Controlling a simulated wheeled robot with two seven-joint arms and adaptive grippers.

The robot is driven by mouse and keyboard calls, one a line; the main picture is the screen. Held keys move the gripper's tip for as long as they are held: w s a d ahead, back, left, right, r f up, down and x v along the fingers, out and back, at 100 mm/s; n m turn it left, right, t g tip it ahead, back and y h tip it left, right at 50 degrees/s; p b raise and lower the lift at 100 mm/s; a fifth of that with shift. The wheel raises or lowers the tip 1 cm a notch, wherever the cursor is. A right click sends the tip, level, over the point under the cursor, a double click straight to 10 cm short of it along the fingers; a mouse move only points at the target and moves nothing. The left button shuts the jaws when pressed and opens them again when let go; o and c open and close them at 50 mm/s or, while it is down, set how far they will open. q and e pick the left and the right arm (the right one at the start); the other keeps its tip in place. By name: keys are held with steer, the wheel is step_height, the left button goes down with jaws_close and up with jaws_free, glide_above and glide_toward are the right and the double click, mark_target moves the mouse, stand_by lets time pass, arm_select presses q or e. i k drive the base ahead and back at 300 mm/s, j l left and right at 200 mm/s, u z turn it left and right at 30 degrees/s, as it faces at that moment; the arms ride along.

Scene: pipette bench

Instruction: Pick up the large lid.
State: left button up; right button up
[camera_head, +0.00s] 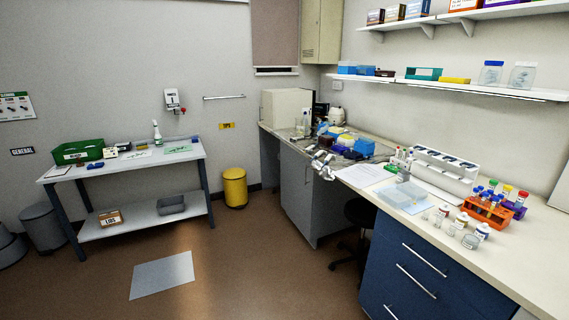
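A flat, pale blue, translucent rectangular piece (402,195) lies on the right-hand bench, near its front edge. It may be the large lid or a box with a lid on it; I cannot tell which at this size. Several small clear jars (439,214) with pale tops stand just to its right. Neither of my grippers can be seen in the head view, and no arm reaches over the bench.
A dark stool (359,212) stands under the bench. A side table (128,165) stands at the left wall.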

mark_target(396, 198)
steer(key=i, duration=1.7)
steer(key=i+z, duration=0.2)
steer(key=i, duration=0.2)
steer(key=i+j+z, duration=0.2)
steer(key=i, duration=0.2)
steer(key=i+j+z, duration=0.2)
steer(key=i, duration=0.25)
steer(key=i+j+z, duration=0.15)
steer(key=i, duration=0.2)
steer(key=z, duration=1.95)
